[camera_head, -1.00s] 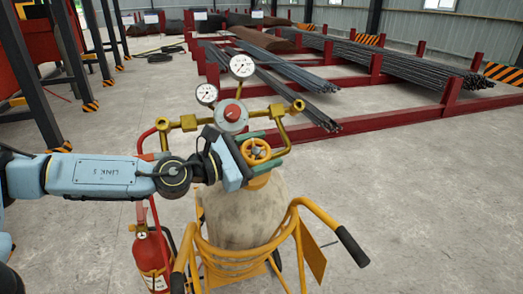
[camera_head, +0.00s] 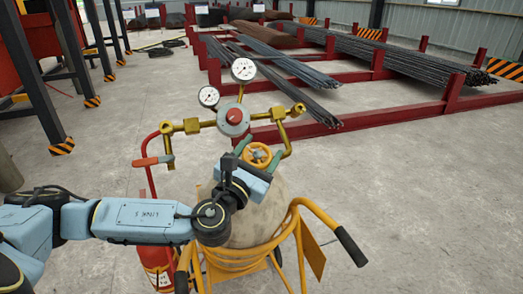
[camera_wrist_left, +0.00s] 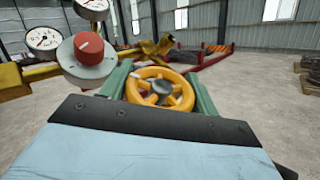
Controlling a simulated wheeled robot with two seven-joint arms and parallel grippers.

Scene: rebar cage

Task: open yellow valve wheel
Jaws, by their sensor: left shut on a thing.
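The yellow valve wheel (camera_head: 257,156) sits on top of the gas cylinder (camera_head: 262,214), below the regulator with its red knob (camera_head: 234,115). My left gripper (camera_head: 261,154) comes from the near left with its green fingers on either side of the wheel, shut on it. In the left wrist view the wheel (camera_wrist_left: 160,88) lies between the two green fingers, its spokes and grey hub showing. The gripper body hides part of the cylinder's top. My right gripper is not in view.
Two pressure gauges (camera_head: 243,69) stand above the regulator on brass pipes. A yellow trolley (camera_head: 312,208) with black grips holds the cylinder. A red fire extinguisher (camera_head: 157,262) stands at its left. Racks of steel bars (camera_head: 400,63) lie behind. Floor is clear at the right.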

